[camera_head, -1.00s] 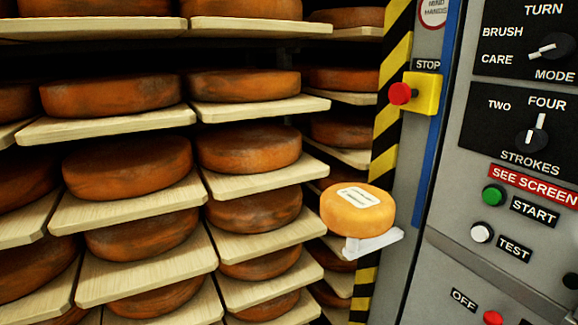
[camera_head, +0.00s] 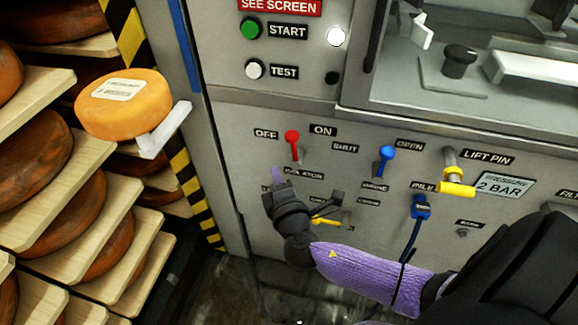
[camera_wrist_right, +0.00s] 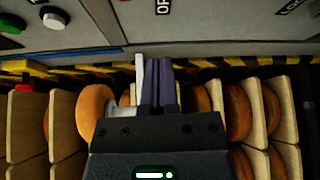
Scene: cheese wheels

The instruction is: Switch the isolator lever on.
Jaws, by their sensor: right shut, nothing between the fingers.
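The isolator lever (camera_head: 293,143) has a red knob and stands on the grey panel between the OFF label (camera_head: 265,134) and the ON label (camera_head: 323,130). It points up, leaning slightly left. The label under it is partly hidden. My right gripper (camera_head: 277,172) is just below and left of the lever, apart from it in the picture; the depth gap is unclear. In the right wrist view its fingers (camera_wrist_right: 158,82) are together and empty. The OFF label (camera_wrist_right: 163,6) is cut by the top edge there, and the lever is not visible. My left gripper is not in view.
To the right are a blue lever (camera_head: 386,158), a yellow lift pin handle (camera_head: 457,188) and a blue milk connector (camera_head: 420,208). A yellow-handled valve (camera_head: 327,221) sits beside my right wrist. A cheese wheel (camera_head: 125,110) on a bracket and loaded shelves stand left.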

